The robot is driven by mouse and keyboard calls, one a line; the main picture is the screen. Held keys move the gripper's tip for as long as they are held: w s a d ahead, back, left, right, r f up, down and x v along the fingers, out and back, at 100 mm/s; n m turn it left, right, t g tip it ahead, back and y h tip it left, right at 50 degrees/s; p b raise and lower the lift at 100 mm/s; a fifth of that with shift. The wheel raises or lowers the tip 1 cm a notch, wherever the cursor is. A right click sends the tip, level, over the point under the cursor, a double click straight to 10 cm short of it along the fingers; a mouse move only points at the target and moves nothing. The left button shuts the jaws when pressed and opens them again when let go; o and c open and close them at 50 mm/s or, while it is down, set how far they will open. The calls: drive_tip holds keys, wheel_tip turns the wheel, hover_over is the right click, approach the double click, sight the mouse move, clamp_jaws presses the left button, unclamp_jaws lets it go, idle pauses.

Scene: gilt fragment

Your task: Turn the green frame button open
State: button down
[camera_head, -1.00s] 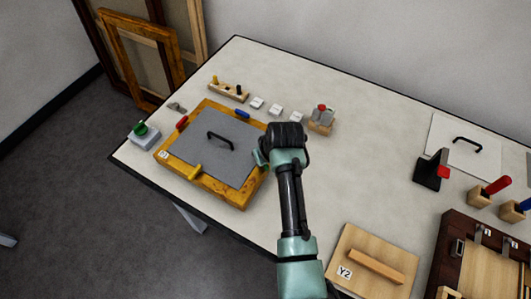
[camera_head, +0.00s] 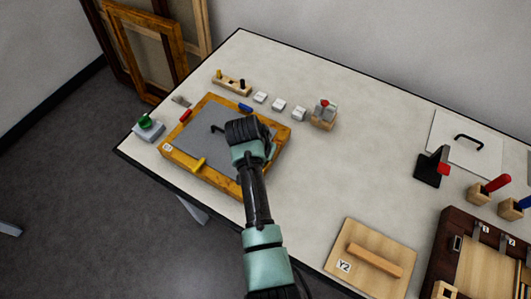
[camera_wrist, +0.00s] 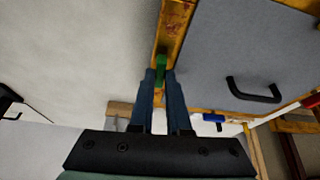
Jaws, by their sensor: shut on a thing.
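The gilt frame (camera_head: 211,184) lies flat on the table with a grey backing board (camera_head: 190,139) that has a black handle. In the wrist view, the green frame button (camera_wrist: 160,70) sits on the frame's gilt bar (camera_wrist: 176,25). My gripper (camera_wrist: 160,76) is shut on the green button, with one finger on each side of it. The button looks roughly lengthwise along the bar, but its exact angle is hard to tell. In the head view my wrist hides the button and fingertips. The yellow (camera_head: 198,165), red (camera_head: 186,115) and blue (camera_head: 245,107) buttons show on other sides.
A grey block with a green knob (camera_head: 146,122) stands left of the frame. A pegged wooden rack (camera_head: 231,84), several white blocks and a wooden holder (camera_head: 323,118) stand behind it. A wooden Y2 board (camera_head: 368,258) lies front right. The table's middle right is clear.

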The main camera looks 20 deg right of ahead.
drive_tip(key=shift+m+g, duration=0.3)
drive_tip(key=shift+m, duration=0.3)
drive_tip(key=c, duration=0.9)
unclamp_jaws()
drive_tip(key=b+v, duration=0.1)
drive_tip(key=v, duration=1.2)
drive_tip(key=shift+a, duration=0.1)
drive_tip(key=shift+f, duration=0.1)
